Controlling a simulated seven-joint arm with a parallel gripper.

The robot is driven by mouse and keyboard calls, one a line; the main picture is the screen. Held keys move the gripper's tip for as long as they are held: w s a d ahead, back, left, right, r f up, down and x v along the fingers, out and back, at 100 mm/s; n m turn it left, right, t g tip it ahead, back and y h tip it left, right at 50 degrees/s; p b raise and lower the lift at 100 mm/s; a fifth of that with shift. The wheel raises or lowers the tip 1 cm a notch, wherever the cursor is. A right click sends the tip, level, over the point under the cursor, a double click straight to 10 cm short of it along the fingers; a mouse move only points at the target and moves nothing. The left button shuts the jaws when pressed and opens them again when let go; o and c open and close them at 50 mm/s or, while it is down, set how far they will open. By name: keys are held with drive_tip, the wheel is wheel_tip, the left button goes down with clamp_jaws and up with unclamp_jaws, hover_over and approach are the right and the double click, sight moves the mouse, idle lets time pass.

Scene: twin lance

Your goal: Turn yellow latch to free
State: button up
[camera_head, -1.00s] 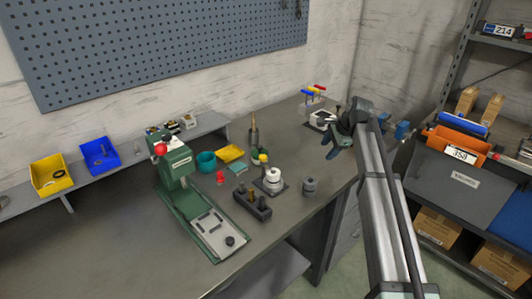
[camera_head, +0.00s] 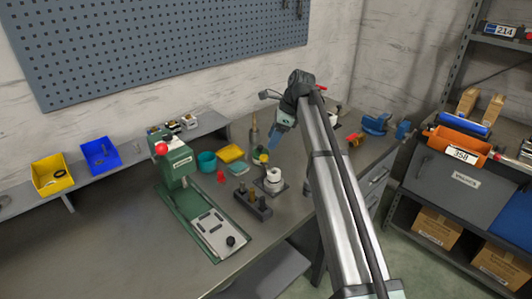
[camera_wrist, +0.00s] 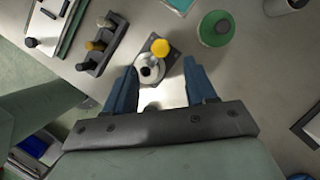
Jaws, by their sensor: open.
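The yellow latch (camera_wrist: 160,47) shows in the wrist view as a rounded yellow knob beside a white cylindrical fixture (camera_wrist: 147,70) on a dark square plate. In the head view, the yellow part (camera_head: 263,158) stands just behind the white fixture (camera_head: 273,178). My gripper (camera_wrist: 160,76) is open and empty. Its blue fingers are spread on either side of the white fixture in the wrist view, with the latch just beyond their tips. In the head view, my gripper (camera_head: 268,148) hangs above and behind the fixture, apparently not touching it.
A dark block with several pegs (camera_head: 253,203) stands left of the fixture. A green round part (camera_wrist: 216,28) is close on the latch's right in the wrist view. The green press (camera_head: 178,165) stands farther left.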

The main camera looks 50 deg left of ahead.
sight(264, 156)
drive_tip(key=shift+x, duration=3.5)
drive_tip(key=shift+c, duration=0.2)
drive_tip(key=c, duration=1)
drive_tip(key=shift+w+a+n, duration=0.1)
drive_tip(key=shift+n, duration=0.3)
drive_tip(key=n+h, duration=0.1)
drive_tip(key=n, duration=0.1)
drive_tip(key=n+g, duration=0.1)
drive_tip(key=n, duration=0.1)
drive_tip(key=shift+w+a+n+h, duration=0.1)
drive_tip(key=shift+a+n+h, duration=0.1)
drive_tip(key=shift+n+h, duration=0.15)
drive_tip(key=n+h, duration=0.2)
drive_tip(key=n, duration=0.2)
drive_tip(key=shift+n, duration=0.35)
